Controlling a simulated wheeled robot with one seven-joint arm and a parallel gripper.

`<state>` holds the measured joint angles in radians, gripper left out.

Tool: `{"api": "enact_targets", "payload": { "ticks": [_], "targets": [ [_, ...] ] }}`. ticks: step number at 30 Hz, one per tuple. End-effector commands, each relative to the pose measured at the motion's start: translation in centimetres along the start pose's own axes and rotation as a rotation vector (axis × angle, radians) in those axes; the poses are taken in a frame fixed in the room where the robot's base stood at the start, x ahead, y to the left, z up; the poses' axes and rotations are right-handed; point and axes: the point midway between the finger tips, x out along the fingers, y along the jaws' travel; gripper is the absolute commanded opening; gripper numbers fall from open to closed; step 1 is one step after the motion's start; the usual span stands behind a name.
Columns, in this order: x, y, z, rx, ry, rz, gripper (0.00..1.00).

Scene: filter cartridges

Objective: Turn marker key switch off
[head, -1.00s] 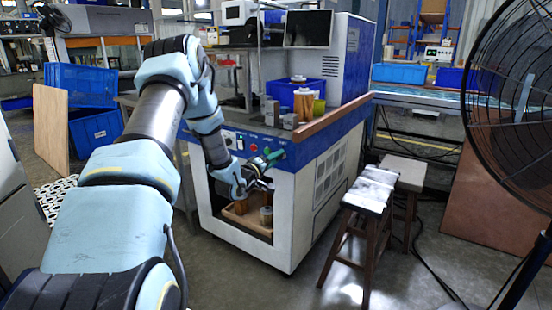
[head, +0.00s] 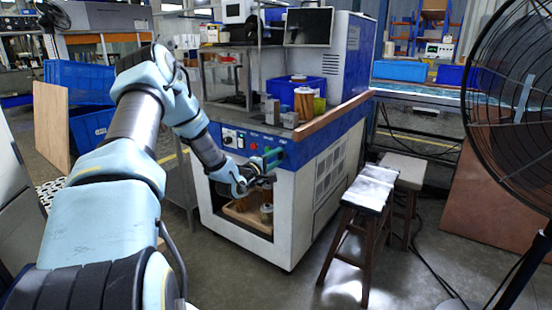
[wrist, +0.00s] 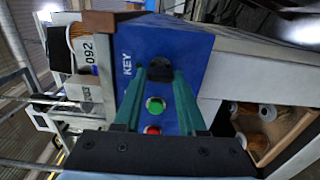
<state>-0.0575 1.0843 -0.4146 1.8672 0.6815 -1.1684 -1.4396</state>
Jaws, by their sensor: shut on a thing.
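The blue front panel of the marker machine shows in the wrist view (wrist: 190,50), with the word KEY printed on it. The black key switch (wrist: 160,73) is beside that word, between my green fingertips. My gripper (wrist: 158,70) is shut on the key switch, and it also shows against the right part of the panel in the head view (head: 271,156). The fingers and wrist hide the switch in the head view. A green button (wrist: 155,106) and a red button (wrist: 152,130) show between my fingers. I cannot tell the angle of the key.
A wooden tray (head: 232,213) with cartridges sits in the opening under the panel. Grey blocks and an orange cartridge (head: 303,104) stand on the machine's top, near its wooden edge (head: 335,115). Two stools (head: 370,195) and a black fan (head: 515,100) are to the right.

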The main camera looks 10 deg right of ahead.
Motion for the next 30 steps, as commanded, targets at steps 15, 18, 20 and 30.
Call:
{"api": "enact_targets", "payload": {
  "ticks": [15,18,20,30],
  "targets": [
    [0.0,-0.1,0.1,-0.003,-0.001,-0.002,0.6],
    [0.0,-0.1,0.1,-0.003,0.0,-0.002,0.7],
    [0.0,-0.1,0.0,-0.003,0.0,-0.001,0.7],
    [-1.5,-0.1,-0.1,-0.003,0.002,-0.003,0.7]
  ]
}}
